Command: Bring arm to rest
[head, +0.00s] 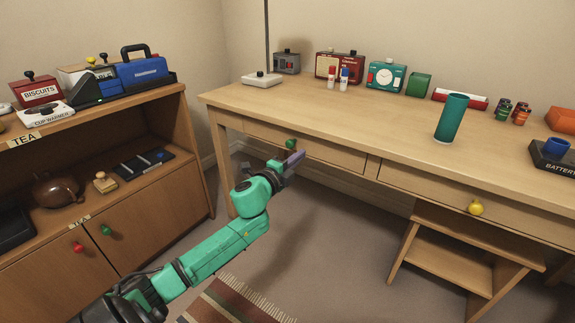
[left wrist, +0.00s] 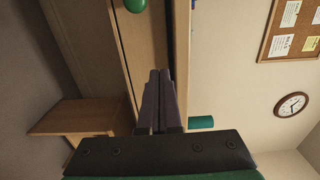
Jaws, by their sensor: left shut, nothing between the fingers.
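My left arm is green and reaches in from the lower left in the head view. The green knob (left wrist: 135,5) shows at the top of that view, apart from the fingers. I cannot tell whether the fingertips touch the drawer front. My right gripper is in neither view.
The wooden desk (head: 290,101) carries a teal cylinder (head: 451,118), a lamp base (head: 261,79), radios and small jars. A yellow knob (head: 476,208) is on its right drawer. A cabinet (head: 165,210) stands at the left.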

